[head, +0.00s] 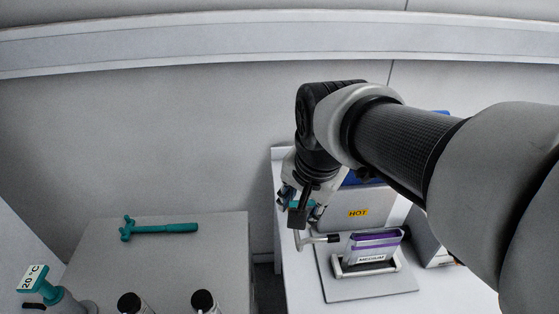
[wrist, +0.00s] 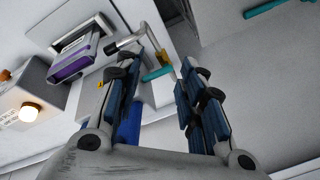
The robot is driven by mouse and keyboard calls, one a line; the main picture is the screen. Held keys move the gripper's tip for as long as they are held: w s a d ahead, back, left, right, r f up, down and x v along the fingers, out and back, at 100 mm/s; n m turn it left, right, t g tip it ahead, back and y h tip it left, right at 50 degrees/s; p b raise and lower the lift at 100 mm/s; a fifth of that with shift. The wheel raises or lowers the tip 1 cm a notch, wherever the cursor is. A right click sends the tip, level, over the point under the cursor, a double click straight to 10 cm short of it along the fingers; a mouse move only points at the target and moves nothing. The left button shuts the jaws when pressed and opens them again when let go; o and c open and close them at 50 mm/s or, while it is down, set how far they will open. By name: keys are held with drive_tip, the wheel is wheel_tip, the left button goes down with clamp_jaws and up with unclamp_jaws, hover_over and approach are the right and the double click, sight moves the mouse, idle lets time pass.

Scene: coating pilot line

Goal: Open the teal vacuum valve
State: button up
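A small teal bar, which looks like the teal vacuum valve's handle, shows in the wrist view (wrist: 157,73) between the fingers, closer to the left one. In the head view only a bit of teal shows beside my gripper (head: 303,207); the rest is hidden behind it. My gripper, also in the wrist view (wrist: 165,60), is open, with a clear gap between its two fingers. I see nothing held. Whether a finger touches the teal bar I cannot tell.
A bent metal lever with a black grip (head: 322,239) is close below my gripper. A purple-striped box marked MEDIUM (head: 375,242) stands by a grey unit labelled HOT (head: 384,200).

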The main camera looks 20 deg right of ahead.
drive_tip(key=w+d+m+g+p, duration=0.1)
drive_tip(key=w+d+m+p, duration=0.2)
drive_tip(key=w+d+m, duration=0.6)
drive_tip(key=shift+m, duration=0.7)
drive_tip(key=b+x, duration=0.1)
drive_tip(key=x, duration=0.5)
drive_tip(key=b+x, duration=0.2)
drive_tip(key=x, duration=0.3)
drive_tip(key=w+b+x, duration=0.1)
drive_tip(key=x, duration=0.5)
drive_tip(key=shift+a+f, duration=0.25)
drive_tip(key=shift+c, duration=0.2)
clamp_jaws()
